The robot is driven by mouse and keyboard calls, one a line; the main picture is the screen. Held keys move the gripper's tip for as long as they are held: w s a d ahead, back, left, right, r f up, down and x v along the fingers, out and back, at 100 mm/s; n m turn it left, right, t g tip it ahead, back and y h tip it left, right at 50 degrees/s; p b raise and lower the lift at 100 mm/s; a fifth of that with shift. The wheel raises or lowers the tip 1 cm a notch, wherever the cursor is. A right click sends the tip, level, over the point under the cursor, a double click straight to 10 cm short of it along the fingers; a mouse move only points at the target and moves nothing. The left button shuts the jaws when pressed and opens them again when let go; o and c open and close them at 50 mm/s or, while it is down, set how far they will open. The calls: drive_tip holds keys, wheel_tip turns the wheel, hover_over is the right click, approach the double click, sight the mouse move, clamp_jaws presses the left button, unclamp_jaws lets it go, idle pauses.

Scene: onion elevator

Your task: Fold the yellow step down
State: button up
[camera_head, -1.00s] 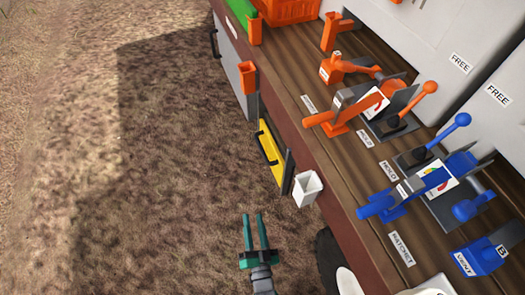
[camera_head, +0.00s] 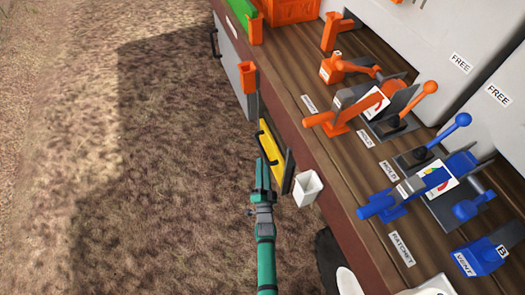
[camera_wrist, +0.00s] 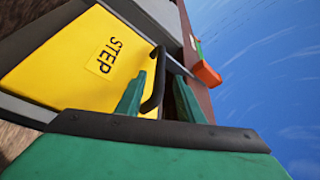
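The yellow step (camera_head: 273,150) stands folded up, upright against the side of the wooden deck in the head view. In the wrist view the yellow step (camera_wrist: 75,65) fills the left and carries a "STEP" label. Its dark bar handle (camera_wrist: 159,65) runs along the edge nearest my gripper. My gripper (camera_head: 265,168) is at the near end of the step in the head view. In the wrist view the two green fingers of my gripper (camera_wrist: 158,96) are apart, with the handle showing between them. I cannot tell whether either finger touches the handle.
A white cup-like holder (camera_head: 307,188) hangs on the deck's side, just right of my gripper. An orange holder (camera_head: 248,78) is beyond the step. The deck (camera_head: 325,130) carries orange and blue levers. Open ground (camera_head: 150,200) lies left.

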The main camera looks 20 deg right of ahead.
sight(263, 150)
drive_tip(key=x, duration=0.7)
drive_tip(key=shift+w+d, duration=0.1)
clamp_jaws()
